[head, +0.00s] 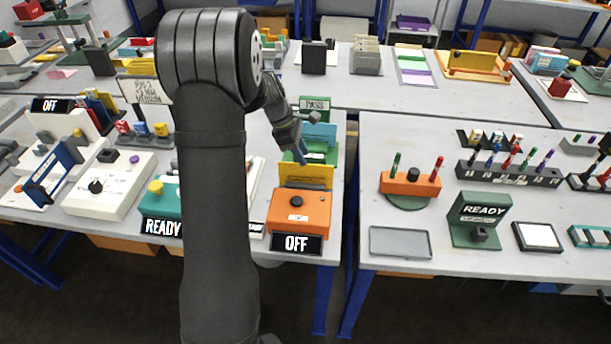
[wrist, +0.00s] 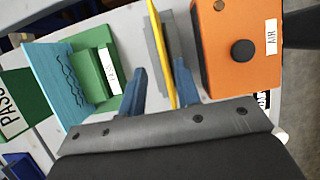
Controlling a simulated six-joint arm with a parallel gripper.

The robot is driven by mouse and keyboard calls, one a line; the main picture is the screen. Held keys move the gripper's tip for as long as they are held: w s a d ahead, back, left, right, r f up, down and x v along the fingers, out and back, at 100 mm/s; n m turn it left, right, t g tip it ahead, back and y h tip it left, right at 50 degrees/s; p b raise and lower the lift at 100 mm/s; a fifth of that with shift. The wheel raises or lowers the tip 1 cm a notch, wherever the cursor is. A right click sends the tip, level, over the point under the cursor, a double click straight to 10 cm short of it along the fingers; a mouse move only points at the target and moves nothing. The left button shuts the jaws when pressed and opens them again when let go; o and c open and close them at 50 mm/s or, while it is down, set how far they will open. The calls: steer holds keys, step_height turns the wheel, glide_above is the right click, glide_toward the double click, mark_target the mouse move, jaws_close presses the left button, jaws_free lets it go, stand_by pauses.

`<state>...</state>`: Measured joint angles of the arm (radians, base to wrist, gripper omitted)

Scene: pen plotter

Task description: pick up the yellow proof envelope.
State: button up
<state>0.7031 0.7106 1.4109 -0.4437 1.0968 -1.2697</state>
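The yellow proof envelope (head: 306,177) stands upright behind the orange box in the head view. In the wrist view the envelope (wrist: 160,45) shows edge-on as a thin yellow strip beside a grey block (wrist: 153,58). My gripper (head: 300,156) is over the envelope's top edge. In the wrist view its two blue fingers (wrist: 160,90) are apart, with the envelope between them. The strip is close to the right finger; I cannot tell whether they touch. A clear gap separates it from the left finger.
The orange box (head: 299,211) with a black knob and OFF sign stands close in front. A green block (wrist: 95,75) and blue panel (wrist: 58,80) are close on the other side. A gap separates this table from the right table (head: 345,240).

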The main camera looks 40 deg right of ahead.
mark_target(308, 170)
steer(key=shift+a+x, duration=0.15)
steer(key=shift+x, duration=1.45)
steer(key=shift+a+x, duration=0.1)
steer(key=shift+x, duration=1.5)
steer(key=shift+f, duration=0.35)
jaws_close()
